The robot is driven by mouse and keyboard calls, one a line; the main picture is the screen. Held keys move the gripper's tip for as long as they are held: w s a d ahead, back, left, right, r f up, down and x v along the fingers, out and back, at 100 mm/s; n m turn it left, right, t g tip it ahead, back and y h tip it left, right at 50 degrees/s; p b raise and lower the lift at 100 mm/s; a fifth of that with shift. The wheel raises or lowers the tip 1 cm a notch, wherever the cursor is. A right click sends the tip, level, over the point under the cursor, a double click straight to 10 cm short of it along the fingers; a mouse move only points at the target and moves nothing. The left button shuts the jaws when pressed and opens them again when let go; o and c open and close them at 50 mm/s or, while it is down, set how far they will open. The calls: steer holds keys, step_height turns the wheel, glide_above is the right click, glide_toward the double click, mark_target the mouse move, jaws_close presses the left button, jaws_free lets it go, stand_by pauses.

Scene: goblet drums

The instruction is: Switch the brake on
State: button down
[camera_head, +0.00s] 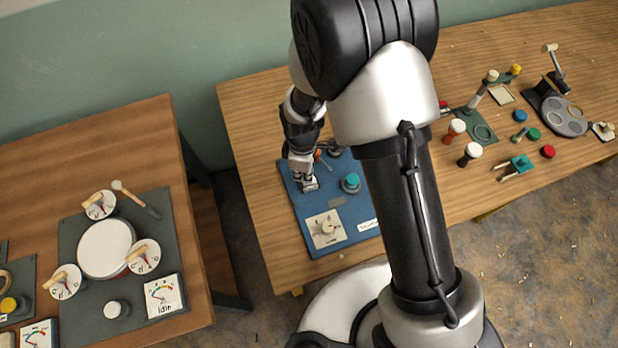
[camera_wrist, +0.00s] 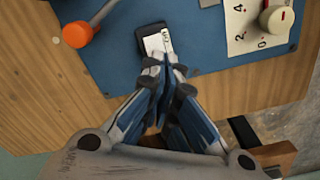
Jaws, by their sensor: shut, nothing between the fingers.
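A blue panel (camera_head: 312,205) lies on the right wooden table and also shows in the wrist view (camera_wrist: 110,68). On it is a small dark-framed switch with a white face (camera_wrist: 157,40), probably the brake switch; the mark on its face is too small to read. My gripper (camera_wrist: 164,66) is shut and empty, its fingertips at the near edge of this switch. I cannot tell whether they touch it. In the head view my gripper (camera_head: 304,178) is low over the left part of the panel. The fingertips hide the switch's lower edge.
An orange-ended lever (camera_wrist: 78,34) is left of the switch. A white numbered dial (camera_head: 326,229) and a teal knob (camera_head: 351,183) are on the panel. Drumsticks, discs and a grey tray (camera_head: 563,116) are farther right. A drum (camera_head: 105,248) is on the left table.

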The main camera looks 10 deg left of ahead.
steer(key=shift+f+b, duration=0.8)
steer(key=shift+f, duration=0.3)
stand_by(0.3)
steer(key=shift+r, duration=0.15)
steer(key=shift+r+p, duration=2.45)
steer(key=shift+r, duration=0.95)
steer(key=shift+r, duration=0.1)
steer(key=d+r+m+t, duration=0.1)
steer(key=d+r+m, duration=0.4)
steer(key=r, duration=0.6)
steer(key=d+r+m+t, duration=0.1)
steer(key=d+r+m, duration=0.3)
steer(key=d+r, duration=0.5)
steer(key=s+d+r+m+t+b, duration=0.1)
steer(key=s+d+r+m, duration=0.3)
steer(key=s, duration=0.3)
steer(key=s+d+r+m+t, duration=0.1)
steer(key=s+d+r+m, duration=0.4)
steer(key=s+r, duration=0.1)
steer(key=shift+s+d+r+t+b, duration=0.15)
steer(key=shift+s+d+t+b, duration=0.2)
steer(key=shift+s, duration=0.55)
